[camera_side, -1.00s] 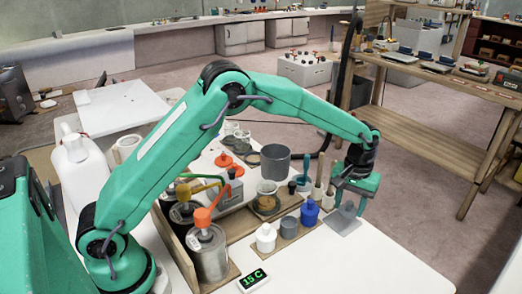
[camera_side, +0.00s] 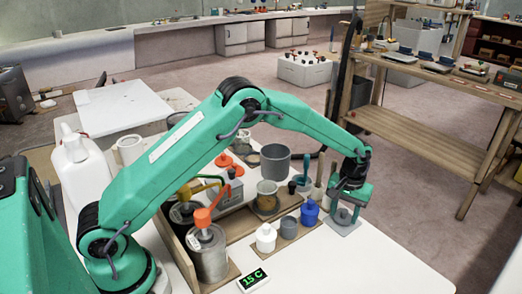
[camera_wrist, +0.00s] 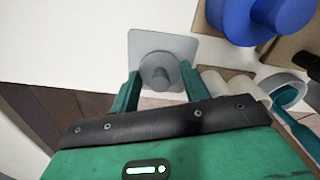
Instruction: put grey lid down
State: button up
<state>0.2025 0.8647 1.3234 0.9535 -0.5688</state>
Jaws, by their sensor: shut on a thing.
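The grey lid (camera_side: 343,215) is a round disc with a knob on top. It is low over a pale grey square plate (camera_side: 336,229) at the right front of the white table; I cannot tell whether it touches. My gripper (camera_side: 345,205) points down and is shut on the grey lid. In the wrist view the lid (camera_wrist: 158,70) is between the fingers of my gripper (camera_wrist: 158,85), over the square plate (camera_wrist: 139,37). The fingers hide part of the lid in the side view.
Left of the plate stand a blue-lidded jar (camera_side: 309,214), a grey cup (camera_side: 289,228) and a white-lidded jar (camera_side: 265,238). The table front right is clear.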

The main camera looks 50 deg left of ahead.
aim_at(344, 210)
jog(key=shift+f, duration=0.2)
jog(key=o, duration=0.9)
jog(key=shift+o, duration=0.2)
jog(key=shift+r, duration=0.15)
notch_tip(344, 210, up, 12)
jog(key=shift+r, duration=0.2)
dwell(0.5)
